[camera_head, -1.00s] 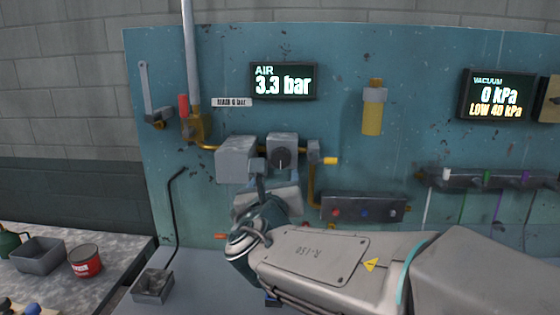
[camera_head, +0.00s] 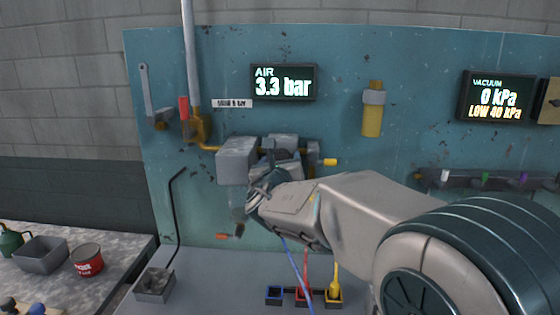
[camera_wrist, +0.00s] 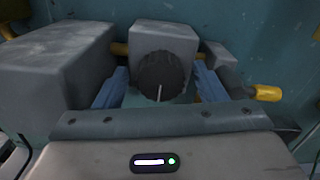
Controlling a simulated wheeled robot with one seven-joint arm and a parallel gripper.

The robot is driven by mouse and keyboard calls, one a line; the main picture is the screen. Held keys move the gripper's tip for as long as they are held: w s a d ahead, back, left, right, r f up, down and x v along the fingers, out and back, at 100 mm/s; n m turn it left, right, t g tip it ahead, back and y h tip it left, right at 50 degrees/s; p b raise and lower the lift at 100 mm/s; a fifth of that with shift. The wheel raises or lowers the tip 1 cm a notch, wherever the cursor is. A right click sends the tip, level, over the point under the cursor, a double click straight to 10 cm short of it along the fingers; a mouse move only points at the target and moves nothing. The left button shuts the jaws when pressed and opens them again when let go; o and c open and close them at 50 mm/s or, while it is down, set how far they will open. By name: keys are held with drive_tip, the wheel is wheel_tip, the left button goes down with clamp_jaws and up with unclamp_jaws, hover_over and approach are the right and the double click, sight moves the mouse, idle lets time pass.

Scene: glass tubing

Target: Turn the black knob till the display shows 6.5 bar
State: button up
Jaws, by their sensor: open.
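The air display (camera_head: 284,82) on the teal panel reads 3.3 bar. The black knob (camera_wrist: 163,77) sits on the front of a grey regulator block (camera_wrist: 163,40) in the wrist view, its white pointer mark toward the bottom. My gripper (camera_wrist: 160,84) is open, with one blue-grey finger on each side of the knob. I cannot tell whether the fingers touch it. In the head view my gripper (camera_head: 273,165) and wrist cover most of the knob.
A large grey box (camera_wrist: 60,70) stands close on the left of the regulator. A yellow-tipped fitting (camera_head: 328,162) sticks out on its right. The vacuum display (camera_head: 497,97) reads 0 kPa, LOW 40 kPa. Blue, red and yellow holders (camera_head: 303,294) sit below my arm.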

drive_tip(key=c, duration=1)
drive_tip(key=shift+f+m+b, duration=0.15)
drive_tip(key=shift+m+b, duration=0.15)
drive_tip(key=shift+b, duration=0.3)
drive_tip(key=m+b, duration=0.6)
drive_tip(key=b, duration=0.1)
drive_tip(key=m+b, duration=0.6)
drive_tip(key=b, duration=0.1)
drive_tip(key=m+b, duration=0.6)
drive_tip(key=b, duration=0.1)
drive_tip(key=shift+d+f+b, duration=0.1)
drive_tip(key=shift+d+b, duration=0.15)
drive_tip(key=shift+b, duration=0.1)
drive_tip(key=shift+m, duration=0.3)
